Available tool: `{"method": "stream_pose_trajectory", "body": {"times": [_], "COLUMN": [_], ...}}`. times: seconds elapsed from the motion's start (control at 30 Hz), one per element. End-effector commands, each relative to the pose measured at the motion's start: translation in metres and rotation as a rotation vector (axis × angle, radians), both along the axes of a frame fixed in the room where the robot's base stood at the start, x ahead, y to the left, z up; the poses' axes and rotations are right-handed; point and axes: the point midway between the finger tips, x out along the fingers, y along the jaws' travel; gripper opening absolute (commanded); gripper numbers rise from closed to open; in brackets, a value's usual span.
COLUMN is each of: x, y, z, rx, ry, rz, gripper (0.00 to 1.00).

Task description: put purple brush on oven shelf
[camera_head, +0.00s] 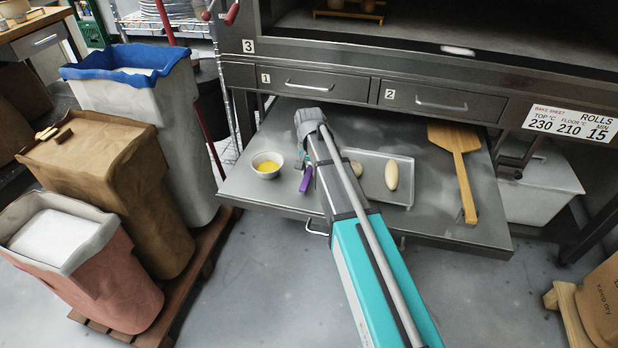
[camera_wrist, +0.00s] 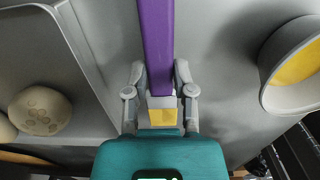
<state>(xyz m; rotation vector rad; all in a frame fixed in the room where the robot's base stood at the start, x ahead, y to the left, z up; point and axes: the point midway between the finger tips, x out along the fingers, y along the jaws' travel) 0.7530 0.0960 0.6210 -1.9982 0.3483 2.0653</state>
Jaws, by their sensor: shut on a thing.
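The purple brush (camera_head: 306,180) shows in the head view as a short purple handle over the pulled-out steel shelf (camera_head: 430,215) below the oven. In the wrist view the purple handle (camera_wrist: 157,40) runs up from between the two fingers, with a yellow and pale band at its lower end. My gripper (camera_wrist: 158,75) is shut on the brush. In the head view my arm hides most of the gripper and part of the brush. I cannot tell whether the brush touches the shelf. The oven's open chamber (camera_head: 430,28) is above two drawers.
A bowl of yellow liquid (camera_head: 267,165) stands left of the brush. A grey tray (camera_head: 372,165) with pale dough pieces (camera_head: 391,175) lies right of it. A wooden peel (camera_head: 460,160) lies farther right. A small wooden stand (camera_head: 348,15) sits inside the chamber. Bins crowd the left floor.

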Motion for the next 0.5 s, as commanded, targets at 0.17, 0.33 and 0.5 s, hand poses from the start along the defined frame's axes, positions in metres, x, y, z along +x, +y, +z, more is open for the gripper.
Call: {"method": "stream_pose_trajectory", "body": {"times": [0.17, 0.33, 0.5], "x": [-0.0001, 0.0000, 0.0000], "y": [0.0000, 0.0000, 0.0000], "z": [-0.0143, -0.0150, -0.0144], "rx": [0.000, 0.000, 0.000], "ry": [0.000, 0.000, 0.000], "rz": [0.000, 0.000, 0.000], "gripper": [0.00, 0.00, 0.00]}}
